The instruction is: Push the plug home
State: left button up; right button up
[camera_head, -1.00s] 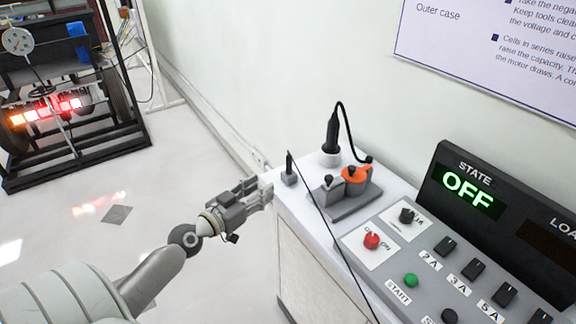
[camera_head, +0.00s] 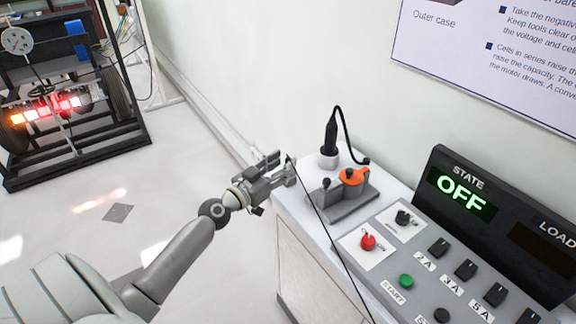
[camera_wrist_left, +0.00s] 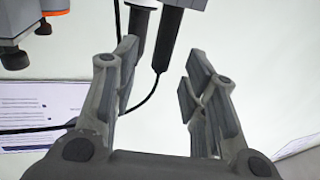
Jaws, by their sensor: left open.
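A black plug (camera_head: 331,132) with a tapering body stands upright in a pale round socket (camera_head: 328,158) on the grey bench top. A black cable loops from its top to the right. I cannot tell how deep the plug sits. My left gripper (camera_head: 284,168) is open at the bench's left edge, to the left of the plug and apart from it in the head view. In the left wrist view its open fingers (camera_wrist_left: 157,68) show with nothing gripped, and a dark tapering body with a cable (camera_wrist_left: 167,42) shows beyond them. My right gripper is not in view.
A control panel with knobs (camera_head: 368,242) and an OFF display (camera_head: 462,192) is nearer. A thin dark line (camera_head: 330,235) crosses from the gripper to the lower right.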

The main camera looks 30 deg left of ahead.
aim_at(286, 162)
pick_arm(q)
jog(key=shift+w+d, duration=0.2)
jog(key=shift+w, duration=1.45)
jog(key=shift+c, duration=0.5)
grip_shut()
